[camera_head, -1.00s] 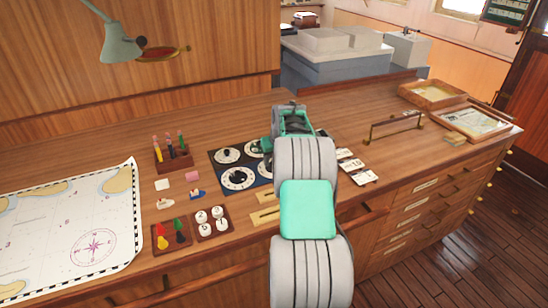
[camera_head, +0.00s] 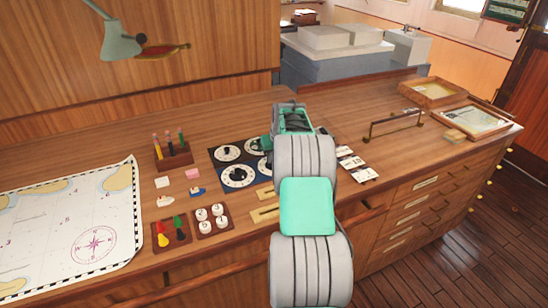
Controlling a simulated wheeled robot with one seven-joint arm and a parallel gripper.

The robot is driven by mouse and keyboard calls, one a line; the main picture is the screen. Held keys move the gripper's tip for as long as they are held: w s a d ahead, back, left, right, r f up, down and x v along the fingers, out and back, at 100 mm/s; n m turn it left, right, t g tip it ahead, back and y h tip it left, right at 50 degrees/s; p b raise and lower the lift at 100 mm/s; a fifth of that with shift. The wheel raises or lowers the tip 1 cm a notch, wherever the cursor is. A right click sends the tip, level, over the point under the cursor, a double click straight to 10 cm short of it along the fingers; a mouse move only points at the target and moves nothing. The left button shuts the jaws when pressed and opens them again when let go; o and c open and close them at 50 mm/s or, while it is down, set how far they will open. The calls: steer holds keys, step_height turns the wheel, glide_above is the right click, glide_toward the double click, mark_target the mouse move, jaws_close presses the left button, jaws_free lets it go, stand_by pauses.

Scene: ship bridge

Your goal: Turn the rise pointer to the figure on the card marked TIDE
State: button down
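A dark blue dial panel (camera_head: 214,159) lies on the wooden desk, with white round dials and black pointers. One dial (camera_head: 228,153) shows at the upper left and another (camera_head: 238,176) at the lower left; a third shows only in part. The rest of the panel is hidden behind my arm. I cannot read which dial is the rise. Several white cards (camera_head: 364,175) lie to the right of my arm, their print too small to read, so I cannot tell which says TIDE. My gripper is over the panel's right part, but its fingers are hidden behind my arm.
A chart (camera_head: 70,225) covers the desk's left. A peg rack (camera_head: 172,158), a tray of coloured pieces (camera_head: 172,232), a tray of white knobs (camera_head: 212,221) and brass plates (camera_head: 264,215) stand near the panel. A brass rail (camera_head: 393,127) stands at the right.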

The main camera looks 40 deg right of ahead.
steer(key=shift+m+b, duration=0.4)
steer(key=shift+b, duration=0.05)
steer(key=m+b, duration=0.1)
steer(key=m+h, duration=0.1)
steer(key=shift+w+a+m+b, duration=0.1)
steer(key=shift+a+m+b, duration=0.1)
steer(key=shift+m+b, duration=0.2)
steer(key=shift+w+r+m+g+h, duration=0.1)
steer(key=shift+m+g+h, duration=0.3)
steer(key=shift+m, duration=0.65)
steer(key=shift+m+g+h, duration=0.3)
steer(key=shift+m+g, duration=0.1)
steer(key=shift+m, duration=0.65)
steer(key=c, duration=1.3)
jaws_free()
steer(key=shift+o, duration=0.2)
steer(key=b+v, duration=0.1)
steer(key=v, duration=0.6)
steer(key=shift+a+r+b, duration=0.15)
steer(key=shift+r+b, duration=0.2)
steer(key=shift+b, duration=0.05)
